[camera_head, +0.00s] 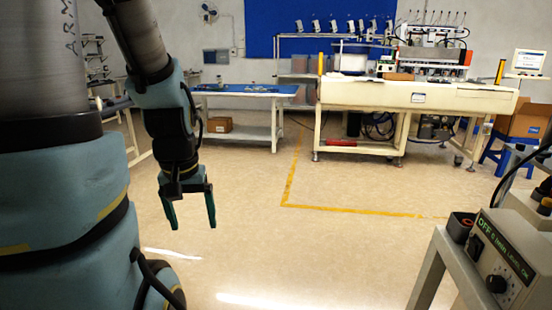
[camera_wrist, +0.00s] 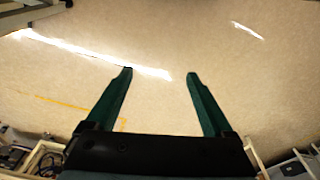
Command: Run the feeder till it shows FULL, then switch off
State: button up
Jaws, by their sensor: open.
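The feeder's control box (camera_head: 503,265) stands at the lower right of the head view, on a light metal stand (camera_head: 440,250). Its front carries a dark knob (camera_head: 497,284) and green printed lettering that includes OFF. A dark rocker-like switch (camera_head: 476,246) sits at its left end. The feeder itself is mostly cut off by the right edge, and no FULL sign is readable. My gripper (camera_head: 190,224) hangs fingers-down over bare floor at the left, well apart from the box. In the wrist view my gripper (camera_wrist: 160,72) is open, with only floor between its fingers.
A long cream machine bench (camera_head: 415,97) stands at the back right, and a blue-topped table (camera_head: 243,90) at the back left. A cardboard box (camera_head: 522,120) rests on a blue stool (camera_head: 505,150). The floor (camera_head: 330,250) between my arm and the control box is clear.

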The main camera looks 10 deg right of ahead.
jog(key=shift+d, duration=0.15)
jog(key=c, duration=0.4)
jog(key=d+f+n+g+h, duration=0.1)
jog(key=d, duration=0.5)
jog(key=d+f+n+g+h, duration=0.1)
jog(key=d+f+n, duration=0.1)
jog(key=d, duration=0.3)
jog(key=s+d+f+n+g+h+b, duration=0.1)
jog(key=d+h, duration=0.1)
jog(key=d, duration=0.4)
jog(key=shift+s+d+f+n+g, duration=0.1)
jog(key=shift+d+f+n+g, duration=0.2)
jog(key=shift+d+n, duration=0.1)
grip_shut()
jog(key=s+d+n+g+h, duration=0.1)
jog(key=d+n+h, duration=0.3)
jog(key=d, duration=1)
jog(key=s+d+f+n+g+h+b, duration=0.1)
jog(key=s+d+n+h, duration=0.3)
jog(key=d, duration=1.1)
jog(key=shift+d+n+g, duration=0.2)
jog(key=shift+n+g, duration=0.2)
jog(key=shift+n, duration=0.7)
jog(key=shift+f, duration=0.1)
